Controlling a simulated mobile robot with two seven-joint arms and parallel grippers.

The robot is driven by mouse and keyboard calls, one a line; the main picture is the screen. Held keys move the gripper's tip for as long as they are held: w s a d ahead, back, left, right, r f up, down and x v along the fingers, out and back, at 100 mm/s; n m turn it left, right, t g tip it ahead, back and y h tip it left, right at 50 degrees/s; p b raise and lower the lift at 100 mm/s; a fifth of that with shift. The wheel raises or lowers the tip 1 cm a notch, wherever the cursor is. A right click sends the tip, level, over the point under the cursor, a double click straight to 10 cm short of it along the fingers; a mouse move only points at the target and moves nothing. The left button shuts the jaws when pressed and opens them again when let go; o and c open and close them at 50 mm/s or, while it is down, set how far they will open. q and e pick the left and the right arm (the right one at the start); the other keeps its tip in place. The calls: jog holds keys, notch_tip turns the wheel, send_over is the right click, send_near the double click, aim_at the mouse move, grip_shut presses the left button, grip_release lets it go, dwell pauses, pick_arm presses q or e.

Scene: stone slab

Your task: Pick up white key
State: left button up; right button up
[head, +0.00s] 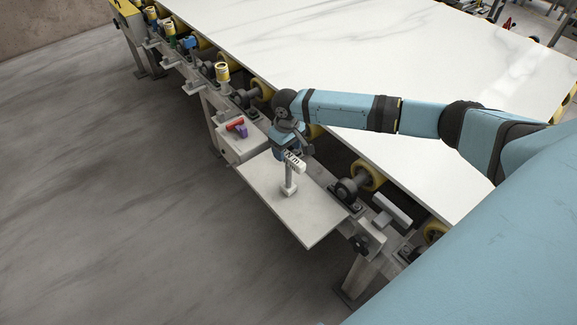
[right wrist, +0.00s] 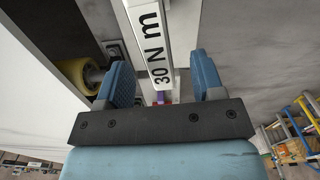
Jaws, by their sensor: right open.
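The white key (head: 290,184) stands upright on a pale shelf (head: 268,183) beside the slab table. It has a slim stem and a crossbar handle marked "30 N m". My right gripper (head: 291,151) is at the handle, reaching in from above and behind it. In the right wrist view the white key's marked bar (right wrist: 151,38) runs between the two blue fingers of my right gripper (right wrist: 163,79). The fingers are open, with a gap showing on each side of the bar. My left gripper is not in view.
A light box (head: 236,152) with a red and a purple part on top adjoins the shelf on the left. The large white slab (head: 330,60) lies behind, with yellow rollers (head: 368,174) along its edge. Open floor (head: 100,220) is at the left.

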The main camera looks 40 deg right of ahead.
aim_at(289, 154)
jog(key=shift+s+d+f, duration=0.1)
jog(key=shift+d+f, duration=0.05)
jog(key=shift+f, duration=1.65)
jog(key=shift+f+p, duration=0.25)
jog(key=shift+p, duration=0.2)
grip_shut()
